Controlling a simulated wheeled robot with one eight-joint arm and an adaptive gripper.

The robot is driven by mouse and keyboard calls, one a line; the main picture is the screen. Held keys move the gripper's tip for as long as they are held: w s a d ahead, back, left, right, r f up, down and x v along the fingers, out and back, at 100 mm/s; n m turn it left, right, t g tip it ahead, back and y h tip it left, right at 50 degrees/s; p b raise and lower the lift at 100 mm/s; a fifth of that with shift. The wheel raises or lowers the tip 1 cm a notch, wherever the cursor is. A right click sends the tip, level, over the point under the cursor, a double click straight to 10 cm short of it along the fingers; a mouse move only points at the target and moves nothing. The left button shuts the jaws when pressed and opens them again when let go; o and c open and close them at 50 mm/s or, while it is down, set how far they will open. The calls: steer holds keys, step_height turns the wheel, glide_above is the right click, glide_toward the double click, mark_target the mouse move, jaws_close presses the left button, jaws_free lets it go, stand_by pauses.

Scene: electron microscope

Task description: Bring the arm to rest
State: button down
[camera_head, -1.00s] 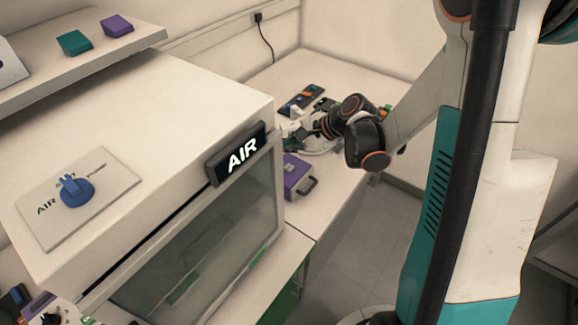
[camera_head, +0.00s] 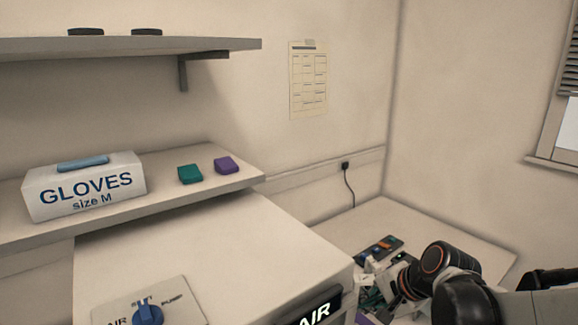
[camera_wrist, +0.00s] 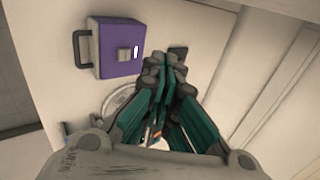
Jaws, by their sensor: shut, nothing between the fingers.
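My gripper (camera_wrist: 168,75) shows in the wrist view with its teal fingers drawn together and nothing between them. It is over the white bench top (camera_wrist: 60,20), beside a purple case (camera_wrist: 120,45) with a dark handle. A pale round dish-like thing lies partly hidden under the fingers. In the head view my arm (camera_head: 450,275) reaches in at the lower right, over the bench beyond the AIR cabinet (camera_head: 230,240). The fingertips are hard to make out there.
The AIR cabinet has a blue knob (camera_head: 148,314) on its top plate. A shelf (camera_head: 225,188) holds a glove box (camera_head: 85,187), a teal block (camera_head: 190,174) and a purple block (camera_head: 226,165). Small items lie near my arm on the bench (camera_head: 450,226), whose back part is clear.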

steer(key=s+d+r+n+t+h, duration=0.1)
steer(key=s+r+n+h, duration=0.3)
steer(key=s+r+n, duration=0.3)
steer(key=s+n, duration=0.4)
steer(key=s, duration=0.5)
steer(key=shift+s+r, duration=0.2)
steer(key=shift+s, duration=0.05)
